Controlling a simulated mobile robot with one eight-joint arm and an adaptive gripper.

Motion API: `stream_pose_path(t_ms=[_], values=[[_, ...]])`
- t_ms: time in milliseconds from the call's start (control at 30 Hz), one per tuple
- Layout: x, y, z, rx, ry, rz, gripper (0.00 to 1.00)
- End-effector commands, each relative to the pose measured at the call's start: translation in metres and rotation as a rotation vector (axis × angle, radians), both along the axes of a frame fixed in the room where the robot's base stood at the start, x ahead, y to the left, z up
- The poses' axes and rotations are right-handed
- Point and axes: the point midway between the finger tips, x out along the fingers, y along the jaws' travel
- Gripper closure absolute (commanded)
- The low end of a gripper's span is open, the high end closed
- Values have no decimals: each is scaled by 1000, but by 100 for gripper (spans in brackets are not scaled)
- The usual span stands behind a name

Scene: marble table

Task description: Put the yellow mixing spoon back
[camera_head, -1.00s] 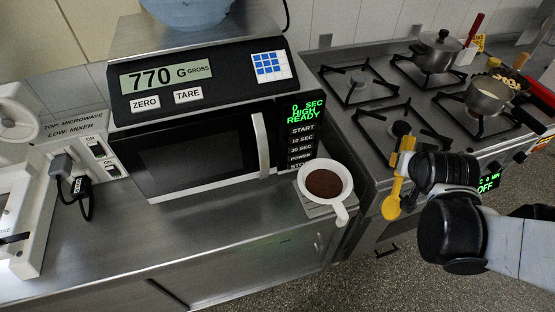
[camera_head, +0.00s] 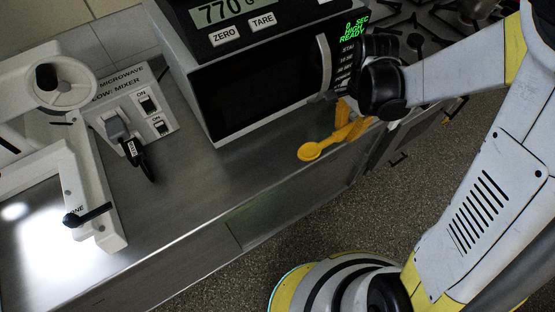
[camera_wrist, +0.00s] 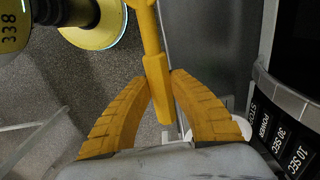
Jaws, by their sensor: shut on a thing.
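The yellow mixing spoon (camera_head: 312,150) is held at my gripper, its round end pointing left over the steel counter's front edge. In the wrist view the spoon's handle (camera_wrist: 158,85) stands between the two yellow ridged fingers of my gripper (camera_wrist: 158,78), which are shut on it. In the head view my gripper (camera_head: 346,112) is in front of the microwave's right side, and my wrist hides part of it. The spoon's far end is cut off at the top of the wrist view.
The microwave (camera_head: 262,95) with a scale display stands behind the spoon. A white press-like machine (camera_head: 85,180) and a switch panel (camera_head: 140,110) are on the left. The counter (camera_head: 190,200) between is clear. A stove (camera_head: 425,25) is at the upper right. A white rim (camera_wrist: 238,130) shows beside a finger.

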Motion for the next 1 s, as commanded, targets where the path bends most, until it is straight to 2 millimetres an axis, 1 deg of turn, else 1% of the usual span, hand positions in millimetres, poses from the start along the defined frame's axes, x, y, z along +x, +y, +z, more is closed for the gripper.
stream_pose_path(t_ms=[233,367,467,700,833,900,1000], values=[[0,0,0,1,-1,2,100],[1,9,-6,0,-1,5,100],[1,25,-17,0,-1,8,100],[2,83,-53,0,-1,10,100],[3,111,-70,0,-2,8,100],[3,120,-80,0,-1,5,100],[3,117,-96,1,-2,2,100]])
